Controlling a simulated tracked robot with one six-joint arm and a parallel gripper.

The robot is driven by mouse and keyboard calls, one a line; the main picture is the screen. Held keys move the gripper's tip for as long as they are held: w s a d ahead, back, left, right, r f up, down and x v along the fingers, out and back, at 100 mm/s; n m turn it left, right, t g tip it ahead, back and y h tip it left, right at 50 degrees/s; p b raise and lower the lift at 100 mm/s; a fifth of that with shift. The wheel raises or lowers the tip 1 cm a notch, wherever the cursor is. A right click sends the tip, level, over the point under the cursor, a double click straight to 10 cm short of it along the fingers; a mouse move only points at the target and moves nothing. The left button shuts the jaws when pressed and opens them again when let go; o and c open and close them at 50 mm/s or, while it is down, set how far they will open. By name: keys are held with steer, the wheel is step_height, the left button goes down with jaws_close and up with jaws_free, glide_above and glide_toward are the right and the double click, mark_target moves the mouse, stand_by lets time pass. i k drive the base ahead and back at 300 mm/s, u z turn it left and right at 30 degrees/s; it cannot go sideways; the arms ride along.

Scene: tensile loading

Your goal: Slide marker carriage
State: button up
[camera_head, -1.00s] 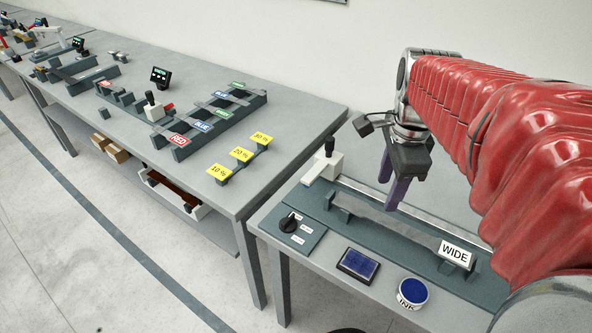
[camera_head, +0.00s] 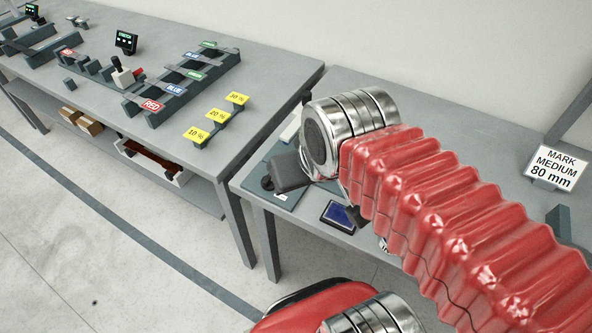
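The marker carriage appears to be the white block (camera_head: 290,130) with a black knob (camera_head: 306,97) at the left end of the marking rail on the right bench. Only slivers of it show behind my arm's silver wrist. The rail and most of its dark base are hidden by my arm. A dark part of my wrist juts out at the left of the silver joint, over the selector plate. My gripper's fingers do not show, so I cannot tell whether they touch the carriage.
A sign reading "MARK MEDIUM 80 mm" (camera_head: 555,168) stands on the right bench (camera_head: 450,125). A blue ink pad (camera_head: 343,216) lies at the front, beside the dark selector plate (camera_head: 285,195). The left bench (camera_head: 215,165) holds RED, BLUE and green-labelled racks and yellow percent tags (camera_head: 216,115).

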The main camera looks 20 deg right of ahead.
mark_target(290, 132)
steer(key=k, duration=1.35)
steer(key=u, duration=0.4)
steer(key=i, duration=1.85)
steer(key=z, duration=0.55)
